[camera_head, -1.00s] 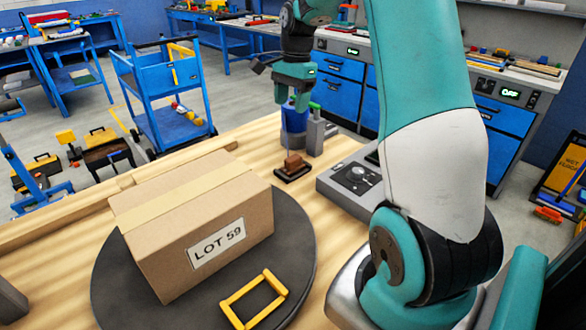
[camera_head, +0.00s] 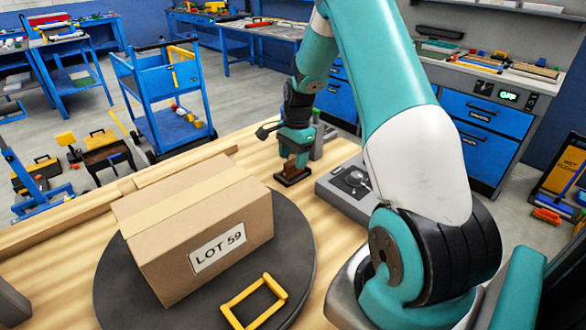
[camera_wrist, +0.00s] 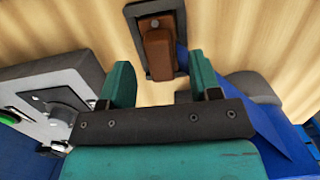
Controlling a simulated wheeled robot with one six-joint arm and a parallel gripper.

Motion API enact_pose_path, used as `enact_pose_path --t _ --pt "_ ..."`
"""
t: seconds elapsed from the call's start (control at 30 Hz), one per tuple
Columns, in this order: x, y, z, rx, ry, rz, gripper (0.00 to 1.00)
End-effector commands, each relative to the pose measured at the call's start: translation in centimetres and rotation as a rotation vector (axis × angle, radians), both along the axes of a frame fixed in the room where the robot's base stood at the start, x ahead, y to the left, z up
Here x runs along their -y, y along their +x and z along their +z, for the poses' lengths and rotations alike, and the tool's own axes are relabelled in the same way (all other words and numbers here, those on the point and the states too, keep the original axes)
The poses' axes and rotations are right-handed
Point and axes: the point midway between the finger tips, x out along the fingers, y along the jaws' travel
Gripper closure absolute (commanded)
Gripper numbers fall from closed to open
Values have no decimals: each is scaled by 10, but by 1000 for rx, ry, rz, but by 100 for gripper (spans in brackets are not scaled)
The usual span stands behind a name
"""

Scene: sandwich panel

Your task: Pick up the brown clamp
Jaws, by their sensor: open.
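The brown clamp (camera_wrist: 157,52) sits on a dark base plate (camera_wrist: 152,12) on the wooden bench. In the head view the clamp (camera_head: 291,170) shows just below my gripper (camera_head: 292,158). In the wrist view my gripper (camera_wrist: 161,84) is open, with one teal finger on each side of the clamp's near end. The fingers are apart from the clamp, and I cannot tell how far above the bench they are. My gripper hides part of the clamp in the head view.
A cardboard box marked LOT 59 (camera_head: 195,232) stands on a dark round turntable (camera_head: 296,240) with a yellow frame (camera_head: 254,302). A grey device (camera_head: 345,191) lies right of the clamp. A blue object (camera_wrist: 252,115) is close to the right finger in the wrist view.

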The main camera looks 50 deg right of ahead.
Motion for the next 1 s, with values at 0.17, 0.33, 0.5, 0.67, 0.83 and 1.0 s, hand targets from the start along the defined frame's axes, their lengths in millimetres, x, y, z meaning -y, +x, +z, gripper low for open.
enact_pose_path --t 0.17,0.33,0.5,0.67,0.83,1.0 --pt "-2 0 -22 -1 1 0 43" --pt "-2 0 -27 0 0 1 43" --pt "-2 0 -27 0 0 1 56" --pt "-2 0 -26 0 0 1 87" --pt "-2 0 -26 1 0 1 87" --pt "-2 1 -22 2 -1 1 87"
